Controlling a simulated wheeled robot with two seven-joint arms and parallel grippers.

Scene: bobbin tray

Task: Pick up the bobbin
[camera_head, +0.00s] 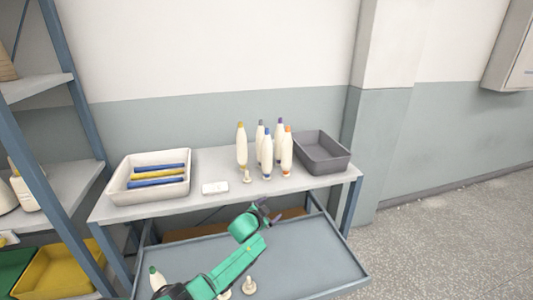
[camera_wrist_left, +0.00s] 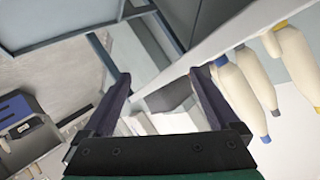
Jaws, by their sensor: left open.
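Several tall cream bobbins with coloured tips stand upright in a group on the grey table; one with a yellow tip (camera_head: 241,147) is at the group's left, one with an orange tip (camera_head: 287,152) at its right. Another cream bobbin with a green tip (camera_head: 156,280) is on the lower blue-grey tray, partly behind my arm. In the left wrist view, bobbins (camera_wrist_left: 241,97) show at the right, outside the jaws. My left gripper (camera_head: 268,212) is in front of the table's front edge, apart from the bobbins. Its jaws (camera_wrist_left: 159,76) are open, with nothing between them. My right gripper is out of view.
On the table (camera_head: 213,205) are a white bin (camera_head: 117,192) with blue and yellow rods, a small white box (camera_head: 215,188) and a dark grey bin (camera_head: 330,168). The lower tray (camera_head: 310,262) has bare room at right. A shelf rack (camera_head: 88,130) stands left.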

